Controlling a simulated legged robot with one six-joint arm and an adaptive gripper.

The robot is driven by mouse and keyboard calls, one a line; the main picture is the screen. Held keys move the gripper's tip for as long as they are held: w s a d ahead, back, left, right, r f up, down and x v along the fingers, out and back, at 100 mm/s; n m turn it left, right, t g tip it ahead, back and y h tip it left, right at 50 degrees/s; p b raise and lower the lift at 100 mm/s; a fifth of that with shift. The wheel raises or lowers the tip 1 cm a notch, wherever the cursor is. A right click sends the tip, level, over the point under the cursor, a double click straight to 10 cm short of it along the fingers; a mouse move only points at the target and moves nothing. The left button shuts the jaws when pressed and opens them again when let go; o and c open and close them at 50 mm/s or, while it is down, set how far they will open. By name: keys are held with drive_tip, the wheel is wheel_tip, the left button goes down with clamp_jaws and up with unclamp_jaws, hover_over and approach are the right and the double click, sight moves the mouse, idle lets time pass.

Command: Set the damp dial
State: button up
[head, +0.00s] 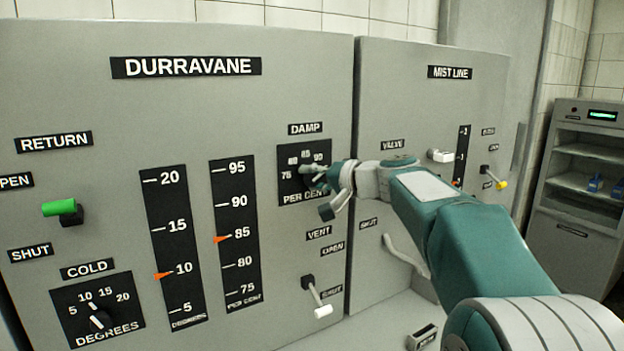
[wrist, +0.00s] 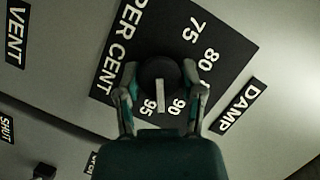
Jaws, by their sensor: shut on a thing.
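The DAMP dial's black plate (head: 290,160) is on the DURRAVANE panel, partly hidden by my gripper (head: 318,176). In the wrist view my gripper (wrist: 159,80) has one finger on each side of the round dark knob (wrist: 155,70) and is shut on it. The knob's white pointer (wrist: 161,95) points down in that picture, between 90 and 95. The 85 mark is hidden by a finger there. On the per cent gauge (head: 236,220), the orange marker (head: 222,239) stands at about 85.
A VENT lever (head: 317,297) sticks out below the dial. The COLD dial (head: 97,316) and green RETURN handle (head: 59,208) are at left. The MIST LINE panel (head: 430,110) stands behind my arm, with a white valve handle (head: 440,155). A shelf unit (head: 585,180) is at far right.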

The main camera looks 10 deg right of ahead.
drive_tip(key=shift+f+m+t+y, duration=0.2)
drive_tip(key=shift+m+t+y, duration=0.3)
drive_tip(key=shift+m, duration=1.1)
drive_tip(key=o, duration=1.2)
drive_tip(key=shift+w, duration=0.1)
drive_tip(key=shift+c, duration=0.2)
drive_tip(key=shift+d, duration=0.1)
drive_tip(key=shift+s+d+r, duration=0.1)
drive_tip(key=shift+s+d, duration=0.2)
drive_tip(key=shift+s, duration=0.05)
drive_tip(key=v, duration=1.1)
